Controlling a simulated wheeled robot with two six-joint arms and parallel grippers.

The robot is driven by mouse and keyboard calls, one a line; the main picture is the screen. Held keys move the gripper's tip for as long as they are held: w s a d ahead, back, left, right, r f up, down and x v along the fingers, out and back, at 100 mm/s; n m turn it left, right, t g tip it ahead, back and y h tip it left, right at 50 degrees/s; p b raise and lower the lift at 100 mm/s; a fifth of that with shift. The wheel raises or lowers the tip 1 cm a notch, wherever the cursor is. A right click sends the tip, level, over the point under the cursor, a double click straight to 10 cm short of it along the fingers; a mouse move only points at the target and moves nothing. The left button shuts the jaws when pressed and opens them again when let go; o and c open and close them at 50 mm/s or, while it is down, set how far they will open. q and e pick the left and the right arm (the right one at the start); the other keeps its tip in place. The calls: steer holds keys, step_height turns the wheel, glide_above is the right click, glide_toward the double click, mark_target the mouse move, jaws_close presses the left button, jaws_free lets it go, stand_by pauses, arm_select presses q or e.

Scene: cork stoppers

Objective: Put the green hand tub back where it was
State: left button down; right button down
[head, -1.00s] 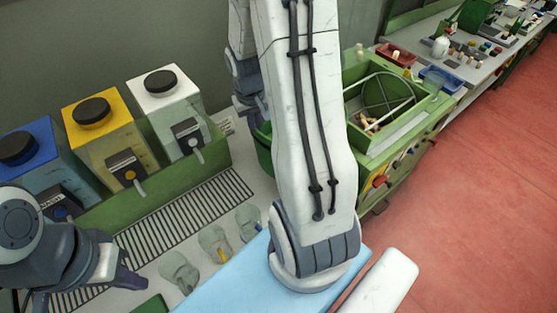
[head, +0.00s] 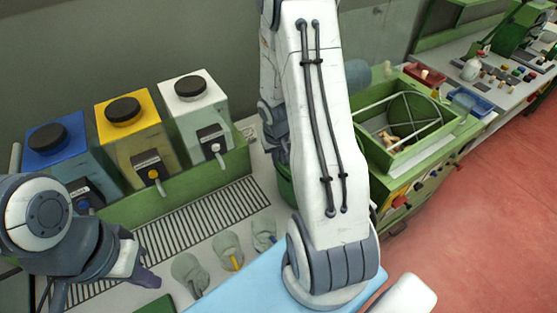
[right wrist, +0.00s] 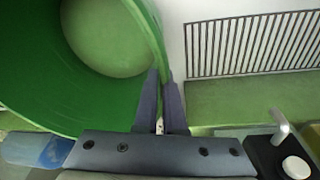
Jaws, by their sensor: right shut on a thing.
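The green hand tub (right wrist: 55,95) fills the upper left of the right wrist view, and I look into its empty inside. My right gripper (right wrist: 162,78) is shut on its rim, one finger on each side of the wall. Whether the tub's base touches anything is hidden. My left gripper (head: 146,279) is low at the left in the head view, away from the tub; its finger gap is not clear.
Blue (head: 55,140), yellow (head: 125,120) and white (head: 190,100) dispensers stand in a green holder behind a slotted grille (head: 200,222). A green sorting machine (head: 385,160) stands right of my arm.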

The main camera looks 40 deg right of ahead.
steer(key=c, duration=1.4)
jaws_free()
steer(key=shift+f, duration=0.2)
steer(key=o, duration=0.4)
steer(key=shift+r, duration=0.1)
steer(key=shift+r, duration=0.1)
steer(key=shift+r, duration=0.25)
step_height(320, 180, up, 12)
steer(key=s+a+f, duration=0.1)
steer(key=s+a+r+n+y, duration=0.1)
steer(key=s+a+r+n, duration=0.15)
steer(key=a, duration=0.65)
steer(key=s+a+r+n, duration=0.1)
steer(key=a+r+n, duration=0.15)
steer(key=a, duration=0.55)
steer(key=s+a+r+n+g+y, duration=0.1)
steer(key=s+a+n, duration=0.5)
steer(key=s+a, duration=0.6)
steer(key=shift+s+r+n, duration=0.3)
steer(key=shift+s+r, duration=0.4)
steer(key=shift+s, duration=0.25)
